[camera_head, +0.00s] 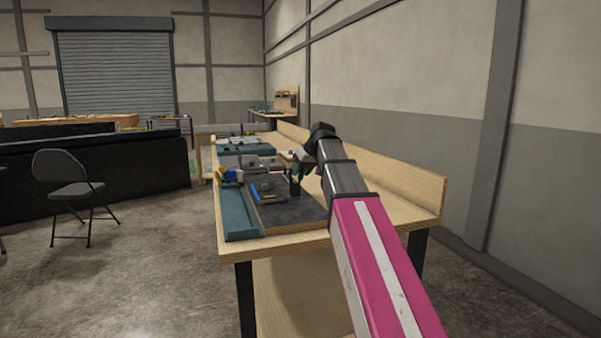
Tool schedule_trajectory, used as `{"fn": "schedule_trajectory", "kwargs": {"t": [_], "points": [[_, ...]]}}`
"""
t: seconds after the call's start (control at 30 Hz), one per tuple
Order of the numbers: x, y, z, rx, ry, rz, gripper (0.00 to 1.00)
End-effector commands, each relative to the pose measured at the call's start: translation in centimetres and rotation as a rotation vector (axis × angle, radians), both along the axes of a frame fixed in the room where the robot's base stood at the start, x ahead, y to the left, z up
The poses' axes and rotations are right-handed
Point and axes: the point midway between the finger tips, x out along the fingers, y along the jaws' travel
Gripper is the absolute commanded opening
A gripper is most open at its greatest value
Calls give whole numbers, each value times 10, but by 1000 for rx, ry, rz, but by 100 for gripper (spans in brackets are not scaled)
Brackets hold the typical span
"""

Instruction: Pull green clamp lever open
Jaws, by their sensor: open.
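My gripper (296,184) is small and dark in the head view. It hangs at the end of my arm, low over the dark board (290,212) on the workbench. It is open, and I see nothing held in it. A dark greenish patch shows just above the gripper, but I cannot tell whether it is part of my wrist or the green clamp lever. I cannot make out the lever for certain. My arm covers the area to the right of the gripper. Whether the gripper touches anything is too small to tell.
The wooden workbench (285,242) has a raised back board (400,178) on the right. A teal strip (237,215) runs along its left edge. A blue item (254,193) and a yellow item (221,173) lie left of my gripper. A folding chair (70,190) stands left on open floor.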

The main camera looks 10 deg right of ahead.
Motion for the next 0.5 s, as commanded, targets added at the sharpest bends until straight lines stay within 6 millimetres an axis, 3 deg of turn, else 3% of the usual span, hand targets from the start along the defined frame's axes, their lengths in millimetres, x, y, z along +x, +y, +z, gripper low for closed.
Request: {"fn": "schedule_trajectory", "kwargs": {"t": [0.5], "points": [[-34, -31, 69, -1, -1, 0, 47]]}}
